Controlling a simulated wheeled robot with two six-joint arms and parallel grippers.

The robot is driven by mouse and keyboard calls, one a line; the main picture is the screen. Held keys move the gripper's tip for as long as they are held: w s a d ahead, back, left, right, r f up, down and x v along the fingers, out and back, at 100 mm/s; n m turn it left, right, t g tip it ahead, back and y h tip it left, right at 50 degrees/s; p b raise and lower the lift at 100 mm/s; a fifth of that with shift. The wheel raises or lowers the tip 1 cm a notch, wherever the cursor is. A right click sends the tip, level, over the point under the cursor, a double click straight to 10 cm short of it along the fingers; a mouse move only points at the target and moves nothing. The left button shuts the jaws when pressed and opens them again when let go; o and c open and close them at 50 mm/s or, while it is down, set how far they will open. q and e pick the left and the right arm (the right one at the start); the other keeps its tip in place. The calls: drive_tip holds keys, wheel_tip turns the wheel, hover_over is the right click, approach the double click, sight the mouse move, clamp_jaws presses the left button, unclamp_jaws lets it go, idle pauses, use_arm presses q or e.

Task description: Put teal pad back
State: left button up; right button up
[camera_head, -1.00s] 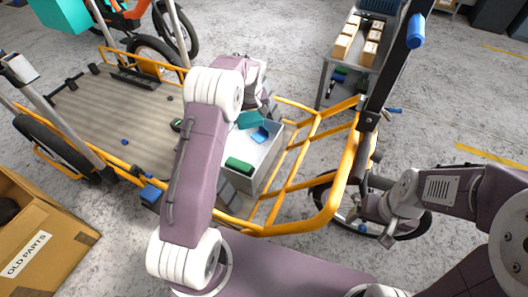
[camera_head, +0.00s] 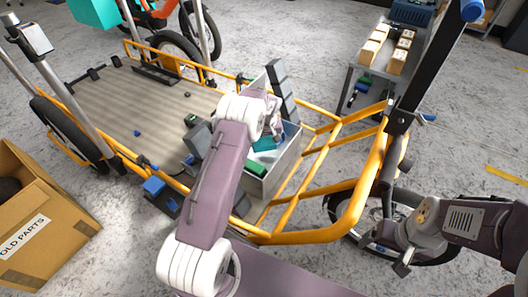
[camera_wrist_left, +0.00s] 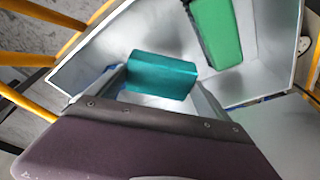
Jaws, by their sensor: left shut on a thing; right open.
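The teal pad (camera_head: 264,144) is in or just over the grey open-topped bin (camera_head: 274,177) at the side of the cargo bike. My left gripper (camera_wrist_left: 160,84) is shut on the teal pad, which shows between its fingers in the left wrist view (camera_wrist_left: 160,76). I cannot tell whether the pad touches the bin floor. A green pad (camera_head: 248,168) lies in the bin near its front end; it also shows in the left wrist view (camera_wrist_left: 216,32). My left arm hides part of the bin. My right gripper (camera_head: 402,266) is open and empty at the lower right, away from the bin.
The bin is beside the yellow rails of the bike frame (camera_head: 318,154). The wooden cargo deck (camera_head: 130,105) lies left, mostly bare. A cardboard box (camera_head: 40,225) labelled "OLD PARTS" stands lower left. A cart (camera_head: 352,74) with several small boxes is at the back right.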

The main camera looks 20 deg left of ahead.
sight(264, 148)
use_arm(q)
wheel_tip(264, 148, down, 5)
drive_tip(key=b, duration=0.2)
drive_tip(key=shift+b, duration=0.35)
drive_tip(key=shift+r, duration=0.2)
drive_tip(key=shift+f, duration=0.15)
drive_tip(key=o, duration=0.9)
drive_tip(key=p+v, duration=0.6)
drive_tip(key=v, duration=0.6)
drive_tip(key=s+d+r+m, duration=0.2)
drive_tip(key=s+d, duration=0.1)
drive_tip(key=s, duration=0.6)
drive_tip(key=s+d+r+m+g+h, duration=0.1)
drive_tip(key=s+d+r+m, duration=0.1)
drive_tip(key=s, duration=0.7)
drive_tip(key=s+d+r+m+h, duration=0.1)
drive_tip(key=s+d+r+m, duration=0.2)
drive_tip(key=s, duration=0.6)
drive_tip(key=shift+s+d, duration=0.35)
drive_tip(key=shift+d, duration=0.05)
